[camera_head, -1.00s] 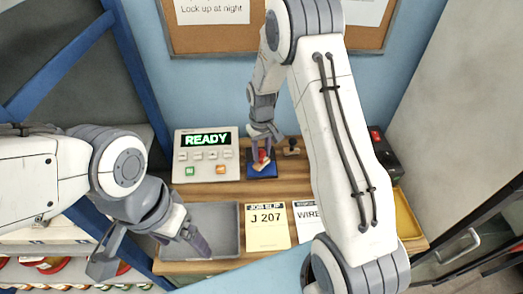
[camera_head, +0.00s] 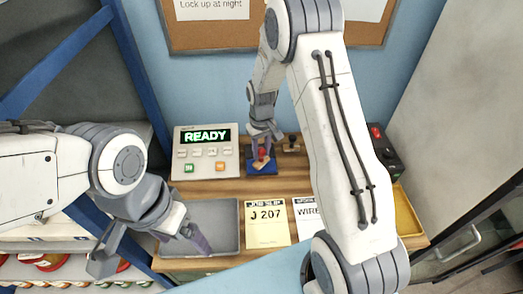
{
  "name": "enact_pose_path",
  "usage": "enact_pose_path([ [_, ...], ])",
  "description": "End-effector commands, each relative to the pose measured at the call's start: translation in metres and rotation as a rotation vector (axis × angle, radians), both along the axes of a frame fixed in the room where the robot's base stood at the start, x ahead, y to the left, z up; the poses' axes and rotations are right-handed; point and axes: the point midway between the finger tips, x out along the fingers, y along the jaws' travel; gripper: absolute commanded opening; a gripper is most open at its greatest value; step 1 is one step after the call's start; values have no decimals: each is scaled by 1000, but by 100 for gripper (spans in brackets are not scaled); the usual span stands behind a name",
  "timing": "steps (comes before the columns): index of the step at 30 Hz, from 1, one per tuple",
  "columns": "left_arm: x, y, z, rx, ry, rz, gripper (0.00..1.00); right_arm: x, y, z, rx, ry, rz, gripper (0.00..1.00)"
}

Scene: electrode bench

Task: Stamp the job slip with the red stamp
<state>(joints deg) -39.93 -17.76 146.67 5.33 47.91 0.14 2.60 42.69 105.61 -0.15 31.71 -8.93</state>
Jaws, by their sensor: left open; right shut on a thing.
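The job slip (camera_head: 267,224), a yellow paper marked J 207, lies flat on the wooden bench. The red stamp (camera_head: 262,154) is at the blue ink pad (camera_head: 263,168) behind the slip. My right gripper (camera_head: 262,142) points down and is shut on the red stamp; the fingers partly hide it. I cannot tell whether its base touches the pad. My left gripper (camera_head: 150,255) is open and empty, over the front left edge of the bench near the grey tray.
A grey tray (camera_head: 211,205) lies left of the slip. A panel reading READY (camera_head: 206,153) stands behind it. A second stamp (camera_head: 291,144) stands right of the pad. A white WIRE paper (camera_head: 307,217) and a yellow tray (camera_head: 406,212) are to the right, partly behind my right arm.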

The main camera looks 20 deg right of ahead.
Motion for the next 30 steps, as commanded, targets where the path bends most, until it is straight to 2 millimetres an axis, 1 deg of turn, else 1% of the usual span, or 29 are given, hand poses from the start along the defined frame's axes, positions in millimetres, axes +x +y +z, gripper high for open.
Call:
enact_pose_path([
  [20,0,0,-6,0,0,0,90,0,0,-9,0,0,0,2],
  [30,0,0,-5,0,0,0,90,0,0,-8,0,0,0,2],
])
